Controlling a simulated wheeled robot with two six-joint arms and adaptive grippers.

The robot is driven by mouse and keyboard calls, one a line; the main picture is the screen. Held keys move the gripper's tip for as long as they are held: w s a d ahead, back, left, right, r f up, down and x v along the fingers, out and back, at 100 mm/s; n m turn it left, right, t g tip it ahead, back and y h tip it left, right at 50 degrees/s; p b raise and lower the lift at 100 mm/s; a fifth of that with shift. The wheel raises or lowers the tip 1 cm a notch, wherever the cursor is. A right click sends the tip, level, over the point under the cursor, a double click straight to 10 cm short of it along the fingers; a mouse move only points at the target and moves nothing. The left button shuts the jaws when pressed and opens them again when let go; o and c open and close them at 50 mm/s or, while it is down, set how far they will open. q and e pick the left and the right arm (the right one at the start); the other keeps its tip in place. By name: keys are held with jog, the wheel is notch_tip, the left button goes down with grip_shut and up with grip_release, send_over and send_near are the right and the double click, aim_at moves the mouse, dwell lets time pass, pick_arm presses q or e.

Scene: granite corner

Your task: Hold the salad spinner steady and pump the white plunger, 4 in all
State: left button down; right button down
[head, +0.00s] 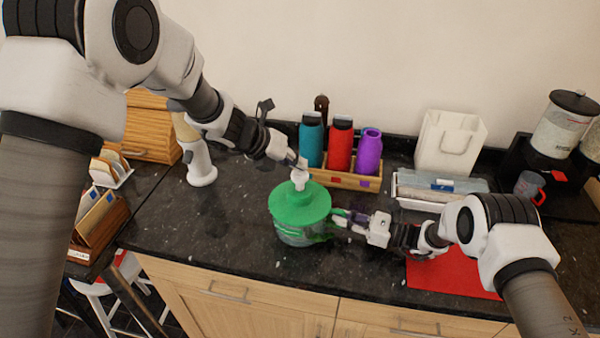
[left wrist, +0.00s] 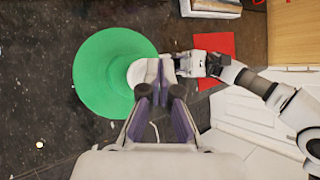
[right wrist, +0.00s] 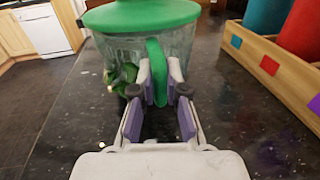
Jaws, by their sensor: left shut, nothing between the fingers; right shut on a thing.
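The salad spinner has a green lid (head: 299,206) and a clear bowl (head: 296,238); it stands upright on the dark counter. Its white plunger (head: 299,180) rises from the middle of the lid. My left gripper (head: 301,164) is shut and empty at the plunger's top; in the left wrist view its fingertips (left wrist: 160,70) overlap the white knob (left wrist: 136,74), and I cannot tell whether they touch. My right gripper (head: 338,221) is shut on the spinner's green handle (right wrist: 157,72) at the bowl's right side. Green shapes show in the clear bowl in the right wrist view.
A wooden rack (head: 345,180) with teal, red and purple bottles stands just behind the spinner. A white tray (head: 420,203), a white bag (head: 449,143) and a red mat (head: 452,276) are to the right. The counter left of the spinner is clear.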

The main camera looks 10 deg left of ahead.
aim_at(297, 173)
pick_arm(q)
jog(key=shift+r, duration=0.3)
jog(key=shift+r, duration=2.55)
notch_tip(297, 173, up, 4)
jog(key=shift+f, duration=0.15)
jog(key=shift+f, duration=4.4)
jog(key=shift+f, duration=0.15)
